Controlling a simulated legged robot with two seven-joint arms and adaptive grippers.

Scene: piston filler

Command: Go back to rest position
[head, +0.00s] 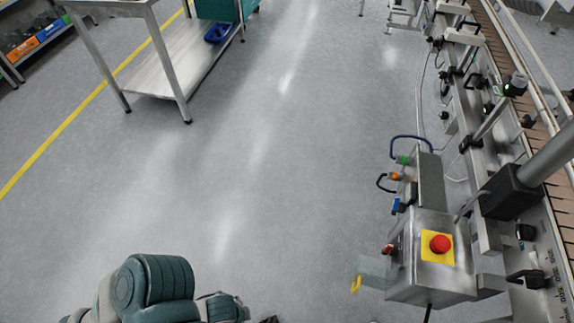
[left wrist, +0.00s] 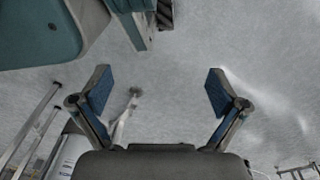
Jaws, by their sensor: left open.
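My left gripper (left wrist: 160,90) is in the left wrist view, with its two blue-padded fingers spread wide apart. It is open, and nothing is between the fingers but grey floor behind them. In the head view, part of my left arm (head: 155,285) shows low at the bottom left; the left gripper's fingers are not visible there. My right gripper is in neither view.
A steel control box (head: 425,270) with a red emergency button (head: 439,244) stands at the right, beside a conveyor (head: 525,75). A steel table (head: 165,70) stands at the upper left near a yellow floor line (head: 60,131). The middle floor is clear.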

